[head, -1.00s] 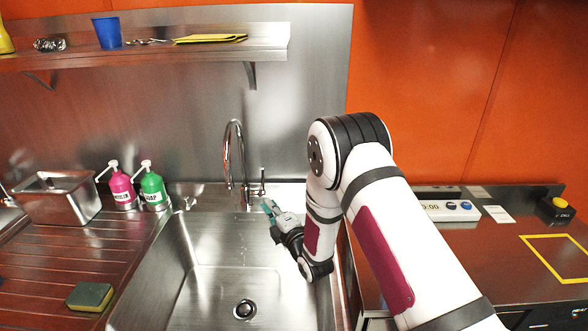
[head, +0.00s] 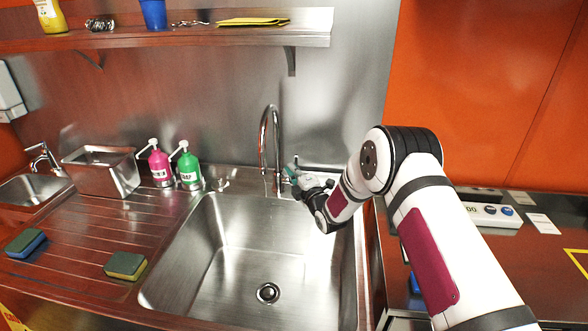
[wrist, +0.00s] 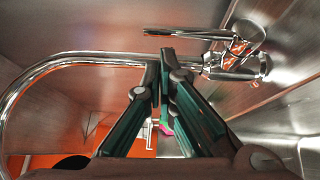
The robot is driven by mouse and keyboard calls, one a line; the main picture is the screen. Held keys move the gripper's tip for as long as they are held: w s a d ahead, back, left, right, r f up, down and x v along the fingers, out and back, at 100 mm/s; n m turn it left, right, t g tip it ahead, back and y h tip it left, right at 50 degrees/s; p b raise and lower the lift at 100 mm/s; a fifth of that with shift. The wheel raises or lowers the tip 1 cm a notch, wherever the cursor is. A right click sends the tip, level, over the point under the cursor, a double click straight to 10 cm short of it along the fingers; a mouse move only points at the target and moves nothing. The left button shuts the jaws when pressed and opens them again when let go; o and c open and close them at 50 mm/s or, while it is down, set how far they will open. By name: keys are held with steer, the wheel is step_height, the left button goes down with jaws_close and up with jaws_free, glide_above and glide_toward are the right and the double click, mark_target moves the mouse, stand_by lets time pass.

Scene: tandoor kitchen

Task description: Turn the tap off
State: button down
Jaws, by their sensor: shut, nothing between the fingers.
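The chrome tap (head: 264,140) stands at the back edge of the large steel sink (head: 225,262), with a tall curved spout. In the wrist view the spout (wrist: 42,68) arcs down the left side, and the tap's bar-shaped lever (wrist: 188,33) lies across the top, joined to the tap body at the right. My gripper (head: 287,172) is just right of the tap's base in the head view, largely covering the lever side there. In the wrist view my gripper (wrist: 164,56) is shut and empty, its tips close to the lever; contact cannot be told. No water stream can be made out.
A pink bottle (head: 160,168) and a green soap bottle (head: 189,171) stand left of the tap. Sponges (head: 126,265) lie on the drainboard. A shelf (head: 200,40) overhangs the back. A smaller tap (head: 43,156) is at far left. The sink basin is clear.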

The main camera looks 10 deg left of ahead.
steer(key=shift+w, duration=0.5)
steer(key=shift+w+d+r+b, duration=0.15)
steer(key=shift+w+r+b, duration=0.15)
steer(key=shift+w, duration=0.15)
steer(key=shift+w+d+r+b, duration=0.1)
steer(key=shift+w+r+b, duration=0.15)
steer(key=shift+w, duration=0.2)
